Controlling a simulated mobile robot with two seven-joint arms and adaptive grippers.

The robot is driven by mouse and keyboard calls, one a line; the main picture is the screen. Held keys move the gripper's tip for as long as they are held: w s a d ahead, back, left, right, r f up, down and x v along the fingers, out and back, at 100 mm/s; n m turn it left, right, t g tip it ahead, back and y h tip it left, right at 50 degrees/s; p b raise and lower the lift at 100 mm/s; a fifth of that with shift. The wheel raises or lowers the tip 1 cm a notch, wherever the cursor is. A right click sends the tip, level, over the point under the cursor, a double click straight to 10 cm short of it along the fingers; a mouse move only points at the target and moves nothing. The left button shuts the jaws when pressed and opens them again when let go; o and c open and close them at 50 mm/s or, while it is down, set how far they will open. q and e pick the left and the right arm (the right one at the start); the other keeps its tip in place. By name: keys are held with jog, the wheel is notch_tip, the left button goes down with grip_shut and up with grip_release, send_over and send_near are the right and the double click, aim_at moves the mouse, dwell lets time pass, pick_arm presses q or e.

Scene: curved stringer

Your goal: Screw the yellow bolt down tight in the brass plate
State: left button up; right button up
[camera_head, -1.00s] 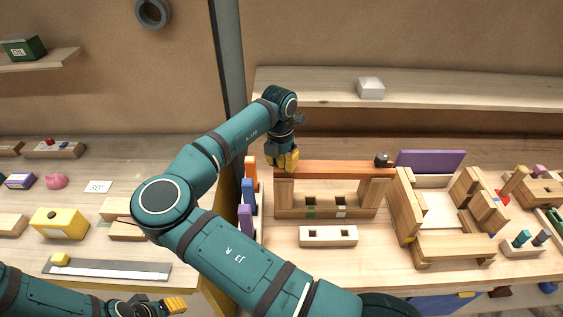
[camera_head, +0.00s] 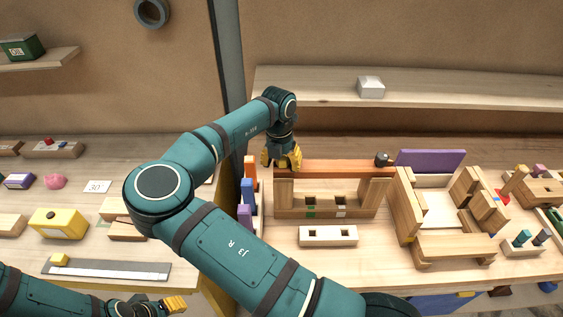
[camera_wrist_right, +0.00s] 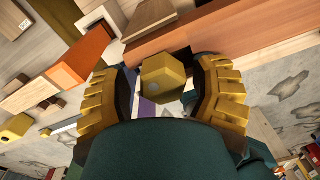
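The yellow bolt (camera_wrist_right: 165,78), with a six-sided head, shows between my right gripper's fingers in the right wrist view. My right gripper (camera_wrist_right: 162,92) is open around the head, with a gap on each side. In the head view my right gripper (camera_head: 282,159) is at the left end of a reddish-brown beam (camera_head: 335,169), and I cannot make out the bolt there. I cannot make out the brass plate in either view. My left gripper (camera_head: 168,304) is low at the left, away from the beam; its finger opening is not clear.
The beam rests on a wooden stand (camera_head: 325,212). Orange (camera_head: 251,172), blue and purple blocks stand left of it. A dark knob (camera_head: 382,159) sits at its right end. A wooden fixture (camera_head: 440,215) and a purple board (camera_head: 430,160) stand to the right.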

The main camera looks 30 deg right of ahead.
jog(key=n, duration=0.2)
jog(key=shift+s+d+n, duration=0.1)
jog(key=shift+n, duration=0.3)
jog(key=n, duration=0.2)
jog(key=shift+n, duration=0.3)
jog(key=n, duration=0.3)
jog(key=shift+s+d+n, duration=0.1)
jog(key=shift+s+n, duration=0.05)
jog(key=shift+n, duration=0.15)
jog(key=shift+r, duration=0.25)
grip_shut()
jog(key=c, duration=1)
grip_release()
jog(key=m, duration=0.8)
jog(key=shift+f, duration=0.1)
grip_shut()
